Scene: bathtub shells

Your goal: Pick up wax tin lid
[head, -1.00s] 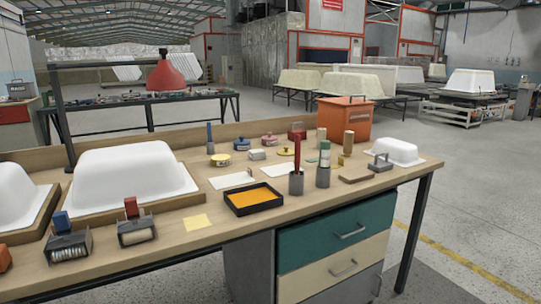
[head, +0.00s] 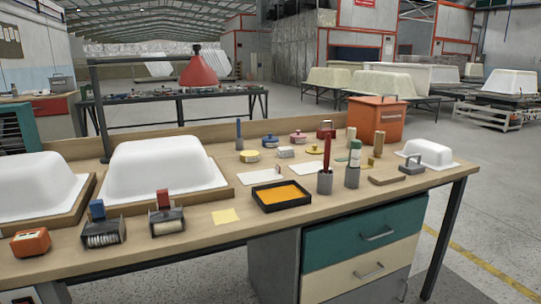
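Several small round, knobbed pieces stand in the middle of the bench: a pale yellow one (head: 249,156), a blue one (head: 270,141), a pink one (head: 298,137) and a darker yellow, flatter one (head: 314,151). The darker yellow one looks most like a loose lid, but I cannot tell for sure which is the wax tin lid. A small whitish block-like piece (head: 285,152) sits among them. My gripper is not in view.
Bare wood shows along the front edge.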

